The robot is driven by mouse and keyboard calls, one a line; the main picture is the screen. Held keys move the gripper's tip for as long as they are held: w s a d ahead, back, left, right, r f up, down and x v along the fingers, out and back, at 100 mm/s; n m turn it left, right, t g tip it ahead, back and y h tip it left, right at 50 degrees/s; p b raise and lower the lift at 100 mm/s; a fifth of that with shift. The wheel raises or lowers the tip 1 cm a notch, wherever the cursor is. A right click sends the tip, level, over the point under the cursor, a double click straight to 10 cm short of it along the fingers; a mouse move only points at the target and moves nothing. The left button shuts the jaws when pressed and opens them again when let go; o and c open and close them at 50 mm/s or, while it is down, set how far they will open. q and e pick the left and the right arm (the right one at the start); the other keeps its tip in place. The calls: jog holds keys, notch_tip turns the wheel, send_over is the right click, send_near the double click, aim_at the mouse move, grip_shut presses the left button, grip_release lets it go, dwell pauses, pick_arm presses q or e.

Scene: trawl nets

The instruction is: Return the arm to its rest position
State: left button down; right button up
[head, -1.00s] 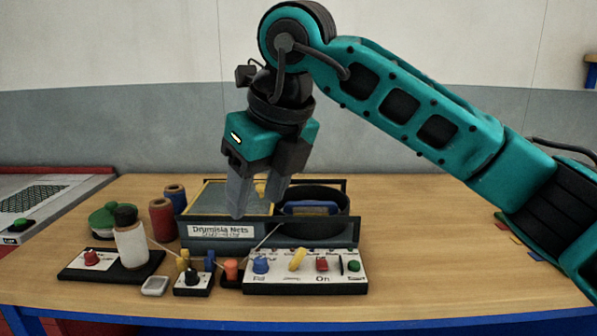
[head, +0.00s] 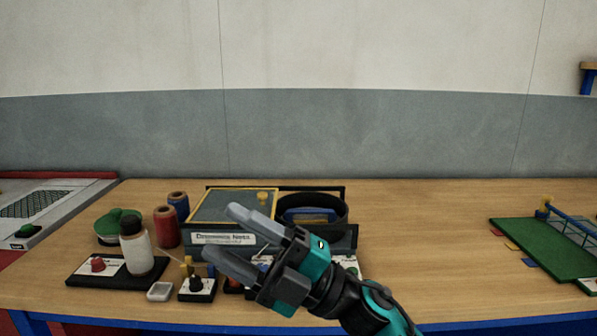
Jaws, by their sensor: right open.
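My right gripper (head: 226,232) is low in the head view, its arm coming in from the bottom, right of the middle. Its two grey fingers point up and to the left, apart, with nothing between them. It shows in front of the labelled net box (head: 243,237) and hides part of the box's front and most of the control panel (head: 350,266) before it. I cannot tell how far the fingers are from the box. My left gripper is not in view.
A green mat (head: 545,248) with a blue rail lies at the right. The table between panel and mat is mostly clear.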

jog(key=w+d+f+m+t+h+p, duration=0.1)
jog(key=d+f+m+t+h, duration=0.7)
jog(key=f+m, duration=0.3)
jog(key=w+d+f+m+t+h+p, duration=0.1)
jog(key=w+d+f+m+t+h, duration=0.1)
jog(key=d+f+m+t+h, duration=0.75)
jog(key=s+d+f+m+g+h, duration=0.2)
jog(key=s+d+f+m+g, duration=0.2)
jog(key=s+f, duration=0.3)
jog(key=s+d+f+m+g+h, duration=0.2)
jog(key=s+f+m+g, duration=0.3)
jog(key=s+f, duration=0.3)
notch_tip(320, 180, down, 3)
jog(key=shift+d+r, duration=0.2)
jog(key=shift+d, duration=0.7)
jog(key=shift+m, duration=0.25)
